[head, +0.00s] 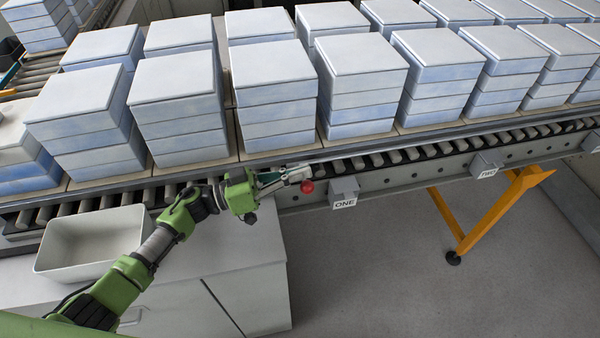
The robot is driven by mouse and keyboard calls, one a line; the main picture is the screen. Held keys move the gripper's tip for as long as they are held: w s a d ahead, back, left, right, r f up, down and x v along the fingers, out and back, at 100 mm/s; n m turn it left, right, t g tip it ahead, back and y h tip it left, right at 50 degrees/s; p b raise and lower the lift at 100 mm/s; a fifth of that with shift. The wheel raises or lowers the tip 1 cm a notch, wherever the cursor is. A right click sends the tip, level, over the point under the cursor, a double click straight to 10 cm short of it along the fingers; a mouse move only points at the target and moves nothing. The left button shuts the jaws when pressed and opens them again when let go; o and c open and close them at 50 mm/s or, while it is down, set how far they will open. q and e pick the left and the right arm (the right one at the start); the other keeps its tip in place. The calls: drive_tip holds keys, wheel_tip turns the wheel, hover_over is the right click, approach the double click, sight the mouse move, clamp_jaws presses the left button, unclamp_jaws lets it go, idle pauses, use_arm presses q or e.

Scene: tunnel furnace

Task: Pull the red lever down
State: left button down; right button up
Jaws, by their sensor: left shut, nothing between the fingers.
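A red round knob (307,187), which looks like the end of the red lever, shows at the front of the roller conveyor, just left of a grey box labelled ONE (344,190). The rest of the lever is hidden or too small to tell. My left gripper (303,174) reaches in from the left and is shut and empty. Its fingertips are right above the knob in the picture. I cannot tell whether they touch it. My right gripper is not in view.
Stacks of bluish-white slabs (275,75) stand on the roller conveyor (385,157). A grey box labelled TWO (487,165) is further right. An empty bin (92,240) sits on a cabinet (245,300). An orange leg (487,225) stands on the open floor at right.

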use_arm(q)
drive_tip(key=shift+w+d+r+p, duration=0.1)
drive_tip(key=shift+r+p, duration=0.35)
drive_tip(key=shift+r, duration=0.5)
drive_tip(key=a+n+g+y+b, duration=0.1)
drive_tip(key=a+n+g+b, duration=0.1)
drive_tip(key=a+b, duration=1.25)
drive_tip(key=d+f+p, duration=0.1)
drive_tip(key=d+f, duration=0.3)
drive_tip(key=d, duration=0.8)
drive_tip(key=shift+w+d+f+p, duration=0.15)
drive_tip(key=shift+w+d+p, duration=0.05)
drive_tip(key=shift+p, duration=0.15)
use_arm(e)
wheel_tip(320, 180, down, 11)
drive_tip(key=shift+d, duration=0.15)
